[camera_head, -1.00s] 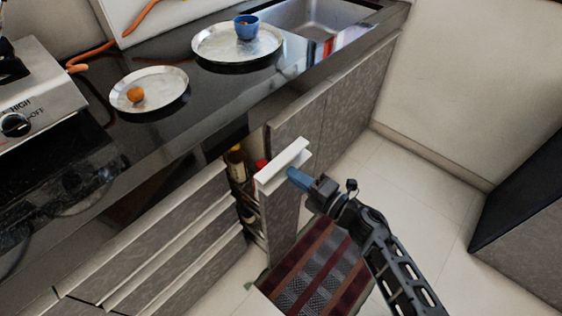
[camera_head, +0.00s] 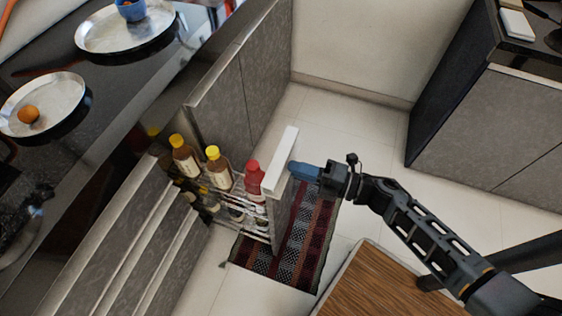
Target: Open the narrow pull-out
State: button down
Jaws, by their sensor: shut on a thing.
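The narrow pull-out (camera_head: 281,163) stands far out of the cabinet row, its white-topped front panel well away from the cabinet faces. Its wire rack (camera_head: 232,203) shows, holding bottles with yellow caps (camera_head: 222,168) and a red bottle (camera_head: 254,178). My gripper (camera_head: 297,172) has its blue fingers at the top edge of the front panel and is shut on it. The exact contact at the fingertips is partly hidden by the panel's edge.
A striped rug (camera_head: 300,240) lies on the floor under the pull-out. A wooden surface (camera_head: 375,285) stands at the lower right, near my arm. A dark counter with silver plates (camera_head: 50,100) is at left. Another cabinet (camera_head: 480,120) is at right, with open floor between.

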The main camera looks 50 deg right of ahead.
jog(key=shift+v, duration=1.7)
jog(key=shift+f, duration=0.1)
jog(key=c, duration=1.3)
grip_release()
jog(key=b+v, duration=0.1)
jog(key=v, duration=0.6)
jog(key=shift+s, duration=0.35)
jog(key=shift+d, duration=0.1)
